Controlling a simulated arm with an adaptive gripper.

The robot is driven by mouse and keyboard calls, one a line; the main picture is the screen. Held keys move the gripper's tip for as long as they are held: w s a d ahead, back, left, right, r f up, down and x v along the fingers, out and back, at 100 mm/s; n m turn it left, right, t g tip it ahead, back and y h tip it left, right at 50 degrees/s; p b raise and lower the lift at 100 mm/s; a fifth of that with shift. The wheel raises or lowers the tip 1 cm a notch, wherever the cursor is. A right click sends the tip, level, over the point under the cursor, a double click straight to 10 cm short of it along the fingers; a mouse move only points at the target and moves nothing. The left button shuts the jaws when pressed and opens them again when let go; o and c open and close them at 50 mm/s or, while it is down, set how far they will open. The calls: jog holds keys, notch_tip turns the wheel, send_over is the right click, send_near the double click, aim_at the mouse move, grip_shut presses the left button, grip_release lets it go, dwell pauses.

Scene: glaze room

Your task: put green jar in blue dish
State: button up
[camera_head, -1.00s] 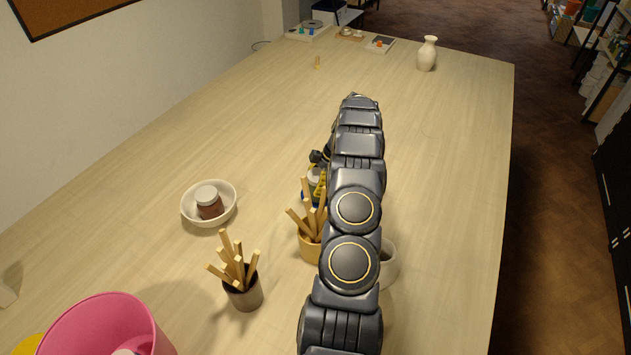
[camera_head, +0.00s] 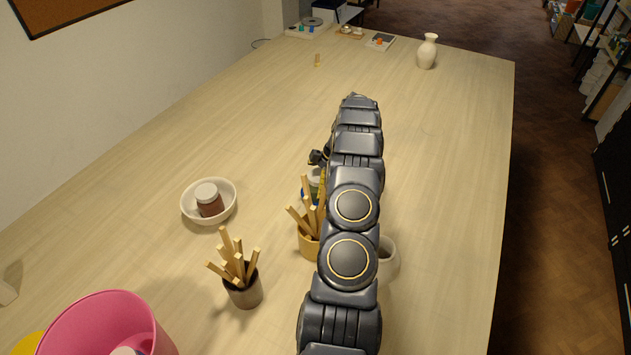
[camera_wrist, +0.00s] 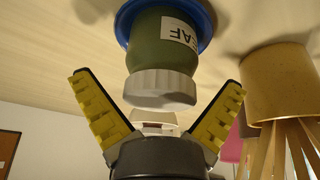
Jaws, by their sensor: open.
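The green jar (camera_wrist: 160,43) with its pale grey lid (camera_wrist: 160,88) and a partly visible label shows in the wrist view, which looks upside down. Its base sits inside the rim of the blue dish (camera_wrist: 207,22). My gripper (camera_wrist: 160,79) is open, its yellow fingers spread wide on either side of the lid, with clear gaps to it. In the head view my arm hides most of the jar, the gripper and the dish; a bit of blue dish (camera_head: 303,197) shows left of the arm.
A yellow cup of wooden sticks (camera_head: 308,246) stands close to the dish, and also shows in the wrist view (camera_wrist: 275,85). A grey cup of sticks (camera_head: 245,291), a white bowl with a brown jar (camera_head: 188,209) and a pink bucket (camera_head: 105,325) stand left.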

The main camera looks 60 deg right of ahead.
jog(key=v, duration=1.2)
jog(key=shift+r, duration=0.35)
